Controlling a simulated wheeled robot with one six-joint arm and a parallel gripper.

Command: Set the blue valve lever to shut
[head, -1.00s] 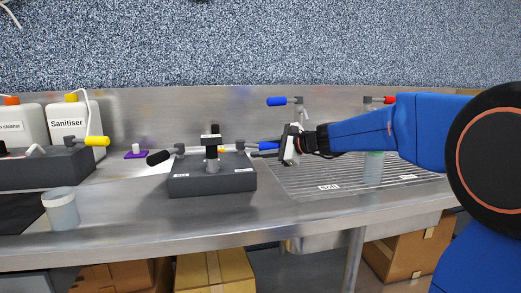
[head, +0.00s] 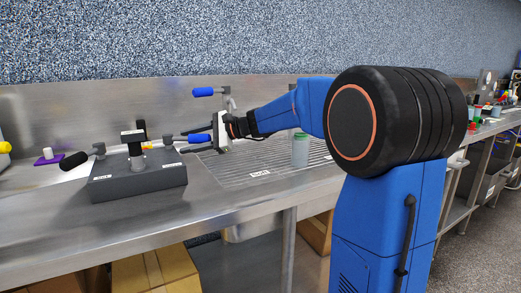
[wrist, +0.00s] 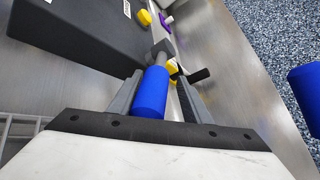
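The blue valve lever (head: 199,138) sticks out from the right end of a dark grey block (head: 135,185) on the steel bench. The wrist view shows its blue handle (wrist: 152,92) lying lengthwise between my fingers, joined to a grey stem at the block. My gripper (head: 188,141) reaches in from the right at the lever's height. In the wrist view my gripper (wrist: 159,82) is open, with one finger on each side of the handle. A gap shows on the right; I cannot tell whether the left finger touches.
The block also carries a black-handled lever (head: 73,161) and a dark upright post (head: 134,145). A blue-handled wall tap (head: 203,92) stands above the ribbed drainer. A green-lidded jar (head: 300,150) is near my forearm. The bench front is clear.

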